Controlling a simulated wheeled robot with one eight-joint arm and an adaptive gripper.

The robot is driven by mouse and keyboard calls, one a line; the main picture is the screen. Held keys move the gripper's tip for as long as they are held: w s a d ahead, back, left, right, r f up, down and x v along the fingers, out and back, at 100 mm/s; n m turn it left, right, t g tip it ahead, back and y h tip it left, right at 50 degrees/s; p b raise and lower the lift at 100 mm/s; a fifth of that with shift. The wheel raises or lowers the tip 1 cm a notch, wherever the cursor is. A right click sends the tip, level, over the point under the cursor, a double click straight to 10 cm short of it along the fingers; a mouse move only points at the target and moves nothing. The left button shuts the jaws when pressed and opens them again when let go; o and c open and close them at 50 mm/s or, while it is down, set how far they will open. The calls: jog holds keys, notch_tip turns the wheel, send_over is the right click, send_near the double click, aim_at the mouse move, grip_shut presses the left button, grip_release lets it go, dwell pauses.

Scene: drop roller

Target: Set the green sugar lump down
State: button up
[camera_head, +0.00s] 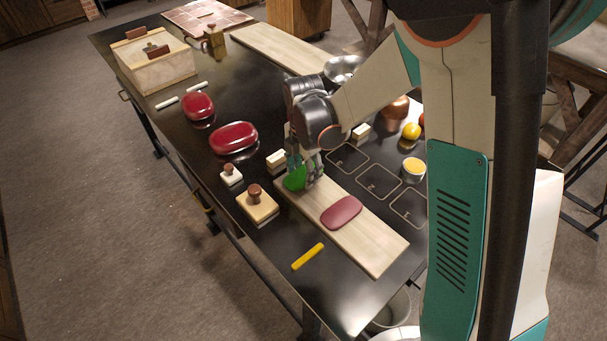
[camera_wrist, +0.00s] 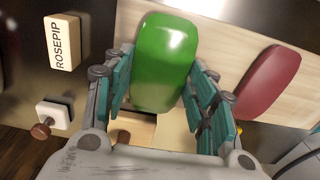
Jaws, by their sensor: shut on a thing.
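The green sugar lump (camera_head: 294,178) is a smooth rounded block. In the wrist view the green lump (camera_wrist: 166,62) sits between the teal finger pads of my gripper (camera_wrist: 160,95), which is shut on it. In the head view my gripper (camera_head: 305,168) points down at the far left end of a pale wooden board (camera_head: 375,245), with the lump at that end. I cannot tell whether the lump touches the board. A dark red lump (camera_head: 341,212) lies on the board beside it, and it also shows at the right of the wrist view (camera_wrist: 268,82).
A block lettered ROSEPIP (camera_wrist: 64,42) stands left of the lump. A wooden stamp (camera_head: 258,205) and a small white stamp (camera_head: 231,175) stand near the board. Red dishes (camera_head: 233,138) and a yellow stick (camera_head: 307,257) lie on the dark table. Outlined squares (camera_head: 380,182) lie right of the board.

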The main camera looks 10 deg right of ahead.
aim_at(303, 175)
jog(key=shift+f, duration=0.7)
jog(key=o, duration=1.2)
jog(key=shift+f, duration=0.1)
notch_tip(303, 175, up, 12)
jog(key=p, duration=0.3)
jog(key=s+d+r+m+t, duration=0.3)
jog(key=s+d+r+m, duration=0.4)
jog(key=s+r+m, duration=0.3)
jog(key=s+d+m+t, duration=0.1)
jog(key=s+m, duration=0.2)
jog(key=m, duration=0.2)
jog(key=s+d+r+m+t, duration=0.1)
jog(key=s+d+m, duration=0.1)
jog(key=m, duration=0.3)
jog(key=s+d+r+m+t, duration=0.1)
jog(key=s+d+m+t, duration=0.1)
jog(key=s+m, duration=0.2)
jog(key=shift+s+m, duration=0.3)
jog(key=shift+m, duration=0.1)
